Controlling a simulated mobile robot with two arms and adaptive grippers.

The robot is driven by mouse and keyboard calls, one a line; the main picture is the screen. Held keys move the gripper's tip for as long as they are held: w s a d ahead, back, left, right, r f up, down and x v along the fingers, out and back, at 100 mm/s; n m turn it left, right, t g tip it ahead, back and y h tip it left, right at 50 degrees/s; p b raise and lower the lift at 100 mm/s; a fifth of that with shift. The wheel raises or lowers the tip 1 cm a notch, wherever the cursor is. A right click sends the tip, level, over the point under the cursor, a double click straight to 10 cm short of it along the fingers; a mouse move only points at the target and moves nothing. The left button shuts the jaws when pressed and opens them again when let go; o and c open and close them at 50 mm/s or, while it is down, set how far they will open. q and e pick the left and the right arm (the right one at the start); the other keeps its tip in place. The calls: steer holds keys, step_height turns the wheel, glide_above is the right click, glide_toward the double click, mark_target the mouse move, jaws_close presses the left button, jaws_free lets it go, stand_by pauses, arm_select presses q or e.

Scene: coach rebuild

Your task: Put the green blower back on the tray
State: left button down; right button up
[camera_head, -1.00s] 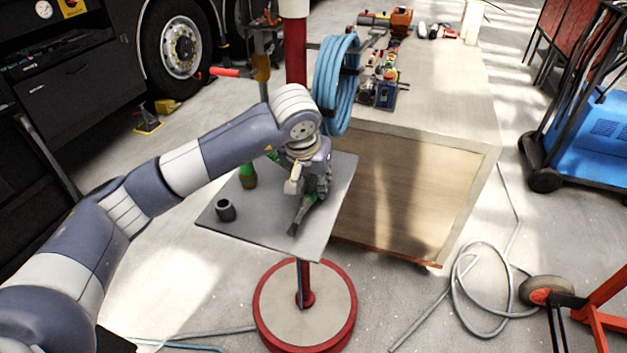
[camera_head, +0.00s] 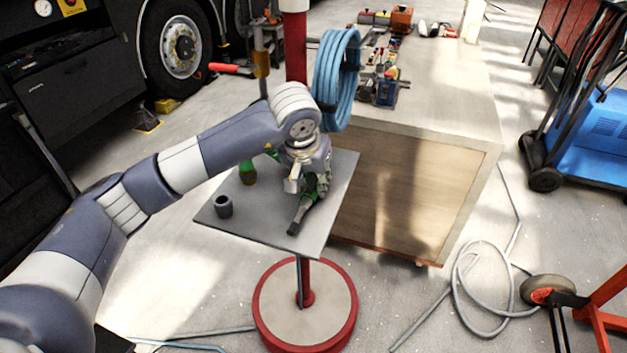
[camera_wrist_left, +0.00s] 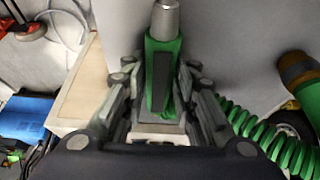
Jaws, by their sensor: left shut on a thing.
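The green blower (camera_head: 308,201) is over the grey square tray (camera_head: 268,226), its dark nozzle pointing toward the tray's front edge. My left gripper (camera_head: 312,184) is shut on it, partly hiding it. In the left wrist view, the blower (camera_wrist_left: 161,75) stands between the two fingers of the left gripper (camera_wrist_left: 160,100), its grey metal tip at the top. I cannot tell whether the blower touches the tray. My right gripper is not in view.
A dark cup (camera_head: 223,207) and a green container (camera_head: 248,174) stand on the tray's left part. A blue hose coil (camera_head: 338,80) hangs on the red post behind. A wooden bench (camera_head: 455,125) with tools is close on the right. A green coiled hose (camera_wrist_left: 265,140) shows in the wrist view.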

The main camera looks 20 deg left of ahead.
arm_select(q)
steer(key=shift+f, duration=0.15)
stand_by(0.3)
steer(key=c, duration=1.2)
jaws_free()
